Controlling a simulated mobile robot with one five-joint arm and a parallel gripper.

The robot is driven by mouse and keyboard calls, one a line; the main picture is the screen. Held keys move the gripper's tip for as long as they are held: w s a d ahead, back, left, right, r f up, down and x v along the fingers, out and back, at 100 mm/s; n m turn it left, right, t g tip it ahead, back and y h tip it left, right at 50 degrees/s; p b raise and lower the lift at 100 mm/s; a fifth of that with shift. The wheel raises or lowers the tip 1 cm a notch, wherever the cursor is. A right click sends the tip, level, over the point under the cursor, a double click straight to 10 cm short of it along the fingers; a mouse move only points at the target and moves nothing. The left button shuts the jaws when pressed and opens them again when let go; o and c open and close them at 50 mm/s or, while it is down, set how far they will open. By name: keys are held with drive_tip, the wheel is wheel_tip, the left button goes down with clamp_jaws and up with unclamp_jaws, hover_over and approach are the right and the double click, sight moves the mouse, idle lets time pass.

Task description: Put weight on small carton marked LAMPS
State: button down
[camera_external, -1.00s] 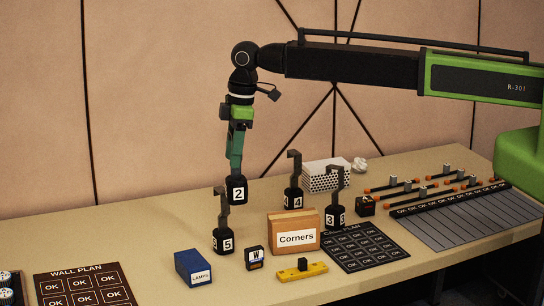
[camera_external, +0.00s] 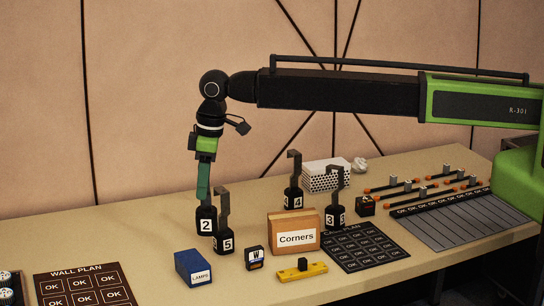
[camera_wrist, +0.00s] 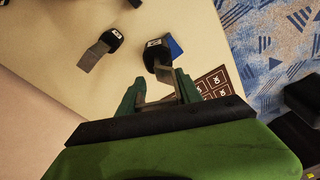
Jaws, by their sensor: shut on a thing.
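A black weight marked 2 (camera_external: 206,220) hangs upright from my gripper (camera_external: 204,190), just behind and left of the weight marked 5 (camera_external: 224,240). My gripper is shut on the hook of weight 2. In the wrist view weight 2 (camera_wrist: 157,52) sits between the green fingers of my gripper (camera_wrist: 157,92). The small blue carton marked LAMPS (camera_external: 190,266) stands on the table in front and a little left of the held weight. Its blue edge (camera_wrist: 175,45) shows partly hidden beyond weight 2 in the wrist view. The carton's top is bare.
Weight 5 stands close to the held weight. A Corners box (camera_external: 294,232), weights 4 (camera_external: 294,200) and 3 (camera_external: 336,216), a W block (camera_external: 254,258) and a yellow level (camera_external: 303,271) stand to the right. The WALL PLAN board (camera_external: 86,285) lies left of the carton.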

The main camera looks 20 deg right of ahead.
drive_tip(key=s+a+f+b, duration=0.2)
drive_tip(key=a+f+b, duration=0.2)
drive_tip(key=f+b, duration=0.2)
drive_tip(key=shift+s+a+f, duration=0.15)
drive_tip(key=shift+a+f, duration=0.1)
drive_tip(key=shift+f, duration=0.35)
drive_tip(key=c, duration=0.8)
unclamp_jaws()
wheel_tip(320, 180, up, 12)
drive_tip(key=d+p, duration=0.1)
drive_tip(key=p, duration=1)
drive_tip(key=shift+s+d+p, duration=0.35)
drive_tip(key=shift+p, duration=0.05)
